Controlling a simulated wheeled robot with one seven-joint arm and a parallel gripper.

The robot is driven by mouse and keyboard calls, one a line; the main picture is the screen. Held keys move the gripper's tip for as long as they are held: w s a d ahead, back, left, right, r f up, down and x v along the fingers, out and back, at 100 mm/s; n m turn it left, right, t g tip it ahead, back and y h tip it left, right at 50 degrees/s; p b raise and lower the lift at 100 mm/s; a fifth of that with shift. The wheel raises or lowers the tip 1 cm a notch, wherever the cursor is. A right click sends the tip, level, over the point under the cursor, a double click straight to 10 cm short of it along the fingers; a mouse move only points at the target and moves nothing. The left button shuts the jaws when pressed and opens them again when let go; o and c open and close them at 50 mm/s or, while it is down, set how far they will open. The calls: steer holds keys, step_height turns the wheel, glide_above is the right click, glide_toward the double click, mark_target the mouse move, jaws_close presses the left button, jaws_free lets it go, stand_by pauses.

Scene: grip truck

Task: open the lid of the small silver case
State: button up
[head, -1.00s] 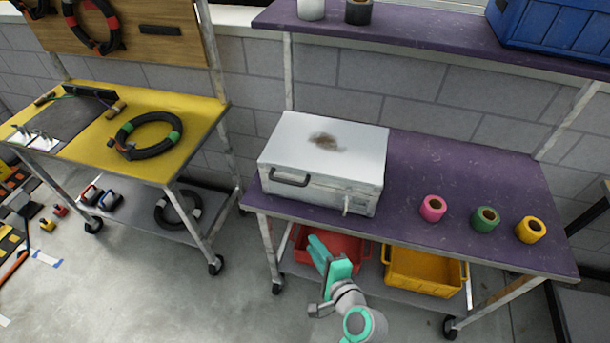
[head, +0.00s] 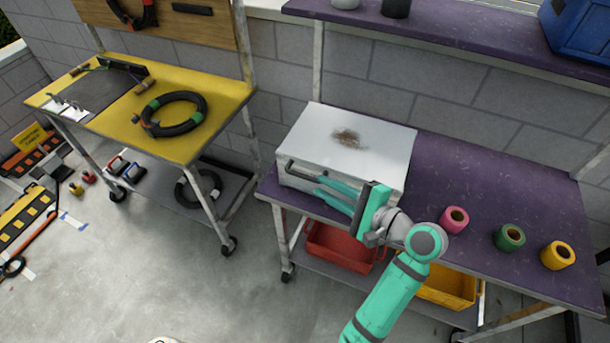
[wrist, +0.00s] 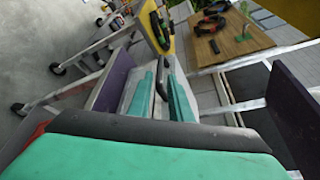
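The silver case (head: 355,140) sits at the left end of the purple shelf-top, its lid shut, with a brown stain on top. My gripper (head: 320,187) is in front of the case's front face, with its two teal fingers apart, pointing left. The fingers and palm hide much of that face, including its latch. The dark handle (head: 289,164) shows at the face's left end. In the wrist view the open fingers (wrist: 160,97) have a dark bar, likely the handle, between or beyond them; I cannot tell whether they touch it.
Pink tape (head: 455,219), green tape (head: 510,237) and yellow tape (head: 558,255) stand right of the case on the purple top (head: 480,175). Red (head: 340,246) and yellow (head: 448,285) bins are below. A yellow cart (head: 210,85) stands at left.

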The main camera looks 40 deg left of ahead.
mark_target(309, 179)
steer(key=x, duration=0.8)
steer(key=shift+f, duration=0.1)
jaws_close()
